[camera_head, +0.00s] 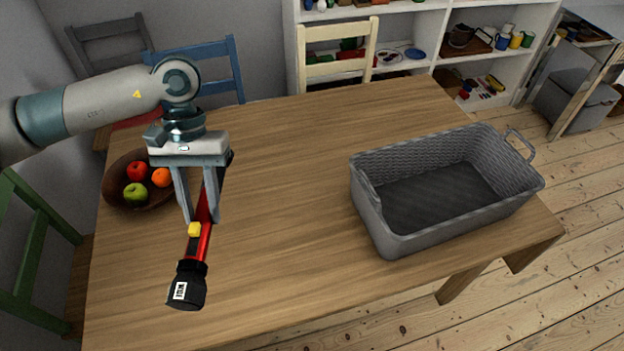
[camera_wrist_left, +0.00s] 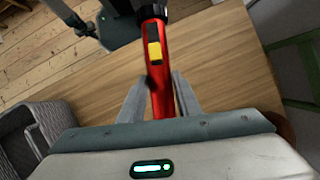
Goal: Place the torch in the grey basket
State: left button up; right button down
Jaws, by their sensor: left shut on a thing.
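The torch (camera_head: 204,240) is red with a black head, a yellow switch and a black tail end. My left gripper (camera_head: 200,218) is shut on its red body, and the head points toward the front of the table. The torch also shows between the fingers in the left wrist view (camera_wrist_left: 160,70). I cannot tell whether it touches the table. The grey basket (camera_head: 440,232) stands on the right of the table, apart from the gripper, and looks empty. Its edge shows at the left of the left wrist view (camera_wrist_left: 40,112).
A brown bowl (camera_head: 118,192) with apples and an orange stands close behind the left gripper. The wooden table (camera_head: 290,180) is clear between gripper and basket. Chairs, including a blue one (camera_head: 215,60), stand around it. A white shelf (camera_head: 425,25) is behind.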

aim_at(433, 204)
jog(key=i+l, duration=0.1)
jog(key=l, duration=0.4)
jog(key=i+l, duration=0.1)
jog(key=l, duration=0.4)
jog(key=i+l, duration=0.1)
jog(key=l, duration=0.9)
jog(key=i+l, duration=0.15)
jog(key=l, duration=0.35)
